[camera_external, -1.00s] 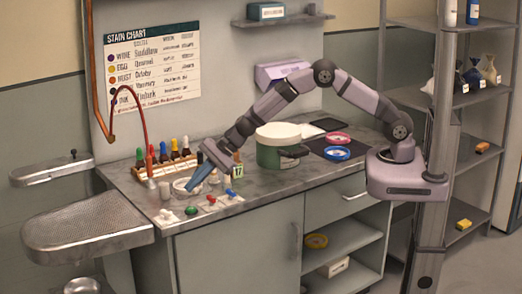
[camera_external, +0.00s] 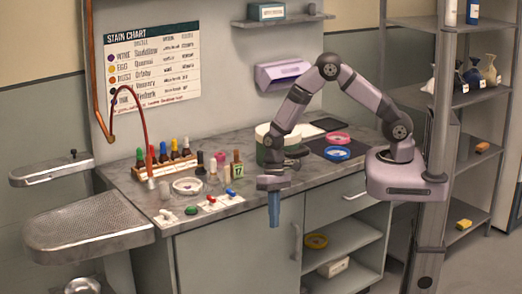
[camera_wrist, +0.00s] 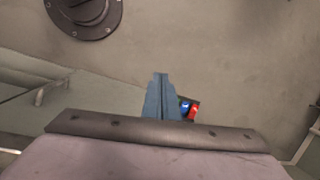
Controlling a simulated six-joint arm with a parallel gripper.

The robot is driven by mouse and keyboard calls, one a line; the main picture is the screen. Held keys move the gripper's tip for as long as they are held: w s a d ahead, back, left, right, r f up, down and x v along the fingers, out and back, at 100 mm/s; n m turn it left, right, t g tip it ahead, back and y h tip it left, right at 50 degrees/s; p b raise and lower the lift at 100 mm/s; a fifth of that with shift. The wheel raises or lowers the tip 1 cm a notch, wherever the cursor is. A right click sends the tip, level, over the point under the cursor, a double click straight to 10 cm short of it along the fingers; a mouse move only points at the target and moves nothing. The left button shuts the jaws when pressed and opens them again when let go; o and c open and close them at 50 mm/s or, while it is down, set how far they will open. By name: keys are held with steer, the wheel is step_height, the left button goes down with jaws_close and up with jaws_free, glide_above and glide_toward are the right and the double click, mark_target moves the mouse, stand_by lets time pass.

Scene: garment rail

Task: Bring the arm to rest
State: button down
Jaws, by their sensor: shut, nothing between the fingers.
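My gripper (camera_external: 274,224) hangs in front of the counter's front edge with its blue fingers pointing down. The fingers are shut with nothing between them. In the wrist view the fingers (camera_wrist: 161,78) lie side by side and touch. My arm bends up and over from its base at the right, and the wrist is left of the base. No object touches the fingers.
A perforated board (camera_external: 88,220) is at the left. Open floor lies in front.

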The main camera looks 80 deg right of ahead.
steer(key=s+d+r+n+g+h, duration=0.1)
steer(key=s+d+r+n+h, duration=0.3)
steer(key=s, duration=0.6)
steer(key=s+d+r+n+g, duration=0.1)
steer(key=s+d+r+n, duration=0.1)
steer(key=s+d+r, duration=0.6)
steer(key=r+t, duration=0.1)
steer(key=w+a+r+t, duration=0.1)
steer(key=shift+w+r+t, duration=0.1)
steer(key=shift+t, duration=0.2)
